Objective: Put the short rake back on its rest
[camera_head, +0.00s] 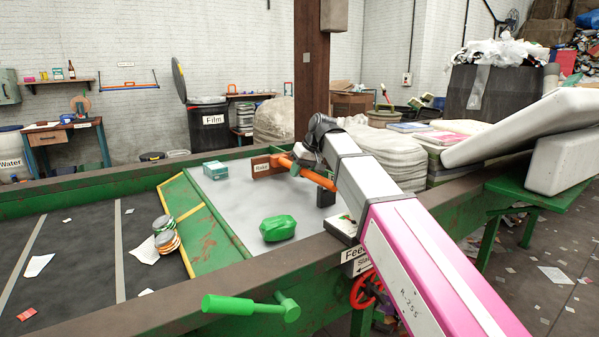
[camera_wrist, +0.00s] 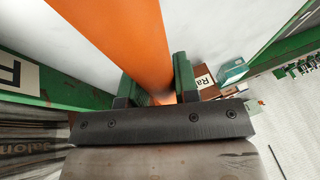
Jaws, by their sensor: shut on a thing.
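The short rake shows as an orange handle (camera_head: 318,180) running slantwise above the grey sorting surface; it also fills the upper middle of the wrist view (camera_wrist: 130,40). My gripper (camera_wrist: 157,82) is shut on this handle, with one green finger on each side. In the head view my gripper (camera_head: 308,160) is partly hidden by my own arm. The rest shows as a brown block with a "Rake" label (camera_head: 262,167), beside the handle's left end; I cannot tell whether they touch. The rake's head cannot be made out clearly.
A green bottle-like item (camera_head: 278,228) and a teal box (camera_head: 215,170) lie on the grey surface (camera_head: 230,205). A rusty green frame (camera_head: 250,270) borders it. A white slab (camera_head: 530,130) stands at right.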

